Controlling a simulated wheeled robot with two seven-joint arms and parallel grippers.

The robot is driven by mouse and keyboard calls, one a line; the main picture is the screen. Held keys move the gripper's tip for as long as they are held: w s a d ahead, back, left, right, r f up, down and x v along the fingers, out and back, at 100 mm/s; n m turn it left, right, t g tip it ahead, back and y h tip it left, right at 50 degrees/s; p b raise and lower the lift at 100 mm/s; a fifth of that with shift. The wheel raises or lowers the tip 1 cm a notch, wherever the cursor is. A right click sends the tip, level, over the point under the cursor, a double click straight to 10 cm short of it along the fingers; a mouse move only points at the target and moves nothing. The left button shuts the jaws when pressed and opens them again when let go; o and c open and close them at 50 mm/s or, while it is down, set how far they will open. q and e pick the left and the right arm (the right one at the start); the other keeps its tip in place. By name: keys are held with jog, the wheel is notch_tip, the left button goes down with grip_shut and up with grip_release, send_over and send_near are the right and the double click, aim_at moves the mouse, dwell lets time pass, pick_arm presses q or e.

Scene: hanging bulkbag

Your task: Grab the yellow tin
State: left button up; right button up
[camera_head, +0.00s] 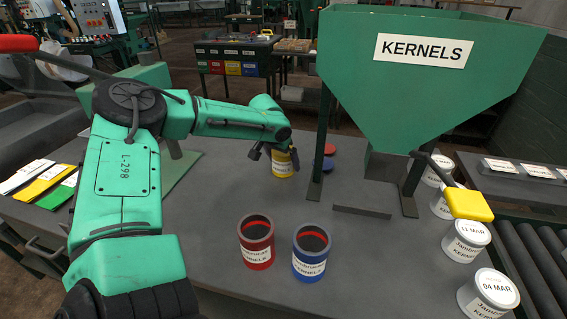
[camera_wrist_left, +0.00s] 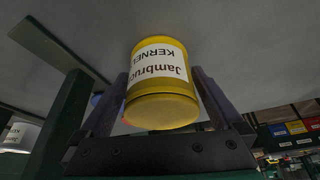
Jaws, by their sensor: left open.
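The yellow tin (camera_head: 283,168) stands on the grey table, left of the green hopper's leg. My left gripper (camera_head: 270,150) is at it, partly hiding its top and left side. In the left wrist view the yellow tin (camera_wrist_left: 160,75), with a white label, appears upside down between the two dark fingers. The left gripper is open, one finger on each side of the tin. I cannot tell whether either finger touches it. My right gripper is in neither view.
A red tin (camera_head: 257,255) and a blue tin (camera_head: 310,265) stand open nearer me. The green hopper (camera_head: 425,90) rises to the right, with a yellow handle (camera_head: 468,205). A red lid (camera_head: 329,150) and blue lid (camera_head: 326,165) lie beside its leg. White tins (camera_head: 488,298) line the right edge.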

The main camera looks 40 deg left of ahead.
pick_arm(q)
jog(key=shift+w+f, duration=0.1)
jog(key=c, duration=1.2)
jog(key=shift+c, duration=0.2)
